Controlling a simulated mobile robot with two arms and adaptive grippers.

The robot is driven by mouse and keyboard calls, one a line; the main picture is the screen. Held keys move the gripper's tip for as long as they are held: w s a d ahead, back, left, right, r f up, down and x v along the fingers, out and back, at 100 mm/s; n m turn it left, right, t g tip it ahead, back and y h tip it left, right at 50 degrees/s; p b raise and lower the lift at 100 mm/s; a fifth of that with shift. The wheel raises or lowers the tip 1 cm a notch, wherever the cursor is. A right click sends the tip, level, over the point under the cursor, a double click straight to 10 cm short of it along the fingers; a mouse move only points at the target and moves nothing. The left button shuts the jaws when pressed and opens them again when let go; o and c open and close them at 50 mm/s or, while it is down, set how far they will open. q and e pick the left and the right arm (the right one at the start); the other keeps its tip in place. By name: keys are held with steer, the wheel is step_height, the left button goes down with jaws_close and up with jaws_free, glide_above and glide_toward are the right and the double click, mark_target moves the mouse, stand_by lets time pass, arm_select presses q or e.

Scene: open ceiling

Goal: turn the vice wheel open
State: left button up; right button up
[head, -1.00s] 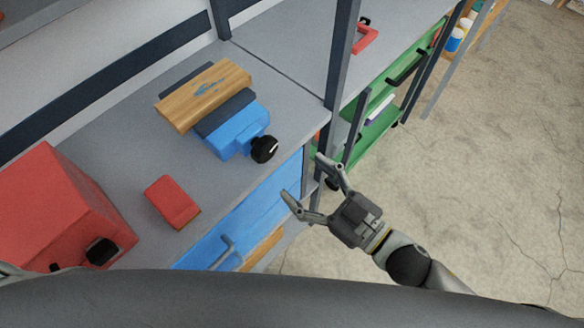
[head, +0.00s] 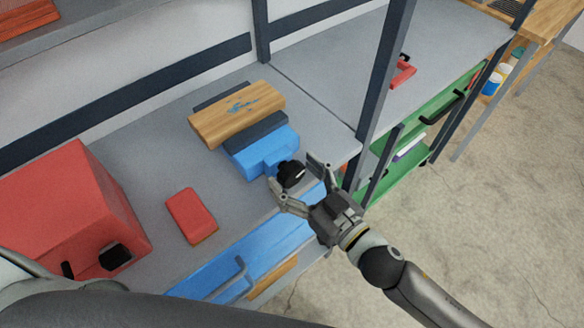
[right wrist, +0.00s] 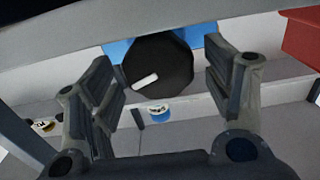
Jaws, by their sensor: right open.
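The blue vice (head: 264,152) stands on the grey workbench and holds a wooden block (head: 236,115) at its far side. Its black wheel (head: 291,173) faces the front edge of the bench. My right gripper (head: 296,177) is open, with its fingers on either side of the wheel in the head view. In the right wrist view the black wheel (right wrist: 157,72), with a white mark, lies between and beyond the two open fingers (right wrist: 168,90). Whether a finger touches the wheel cannot be told. My left gripper is not in view.
A red box-shaped machine (head: 68,205) and a small red block (head: 192,215) stand on the bench left of the vice. A dark upright post (head: 384,75) rises right of the gripper. A blue drawer (head: 220,268) is below the bench edge. Open floor lies to the right.

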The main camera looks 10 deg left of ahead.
steer(key=shift+w+a, duration=0.4)
steer(key=shift+a, duration=0.15)
steer(key=c, duration=1)
steer(key=shift+r+n+p, duration=0.1)
steer(key=shift+n+p, duration=0.3)
steer(key=shift+n, duration=1)
